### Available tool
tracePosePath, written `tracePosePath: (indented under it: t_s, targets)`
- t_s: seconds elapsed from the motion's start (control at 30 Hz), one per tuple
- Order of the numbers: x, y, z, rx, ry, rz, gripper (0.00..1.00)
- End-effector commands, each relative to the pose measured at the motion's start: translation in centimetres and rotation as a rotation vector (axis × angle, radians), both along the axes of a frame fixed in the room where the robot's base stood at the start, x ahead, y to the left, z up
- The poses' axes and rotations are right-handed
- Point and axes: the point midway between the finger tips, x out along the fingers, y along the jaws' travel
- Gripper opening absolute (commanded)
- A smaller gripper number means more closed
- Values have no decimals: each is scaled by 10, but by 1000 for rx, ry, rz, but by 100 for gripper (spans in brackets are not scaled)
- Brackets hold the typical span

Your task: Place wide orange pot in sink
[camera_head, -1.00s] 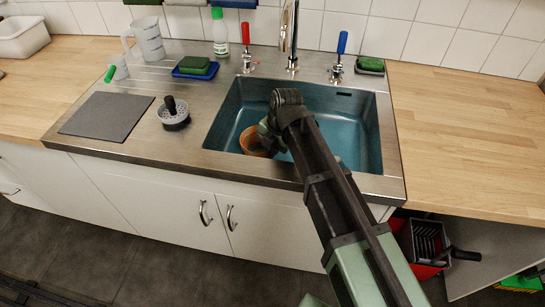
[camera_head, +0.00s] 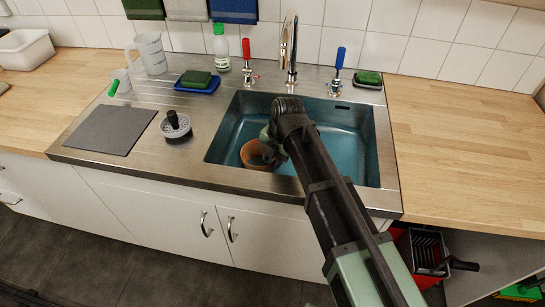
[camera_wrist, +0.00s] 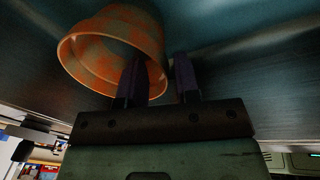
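The wide orange pot (camera_head: 255,155) is inside the blue-green sink (camera_head: 352,150), near its front left part. My gripper (camera_head: 270,150) is down in the sink at the pot's right side, and my arm partly hides this area. In the wrist view, the pot (camera_wrist: 85,62) lies at the left with its rim towards the camera. The two dark fingers of my gripper (camera_wrist: 159,58) are apart. The left finger overlaps the pot's opening and the right finger is outside it, with the near wall between them. A gap shows beside the right finger.
A grey mat (camera_head: 112,130) and a strainer plug (camera_head: 175,126) lie left of the sink. Red (camera_head: 247,60) and blue (camera_head: 339,65) tap handles and the faucet (camera_head: 290,45) stand behind it. The wooden counter at right (camera_head: 460,140) is clear.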

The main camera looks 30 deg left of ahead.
Motion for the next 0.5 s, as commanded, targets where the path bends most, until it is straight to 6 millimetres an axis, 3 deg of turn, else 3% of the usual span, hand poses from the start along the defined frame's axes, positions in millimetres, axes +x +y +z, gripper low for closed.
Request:
tracePosePath:
  t_s: [0.03,0.3,0.5]
  targets:
    - [1,-2,24,0,0,0,30]
    - [7,-13,91,0,0,-2,30]
    - [9,-16,101,0,0,0,30]
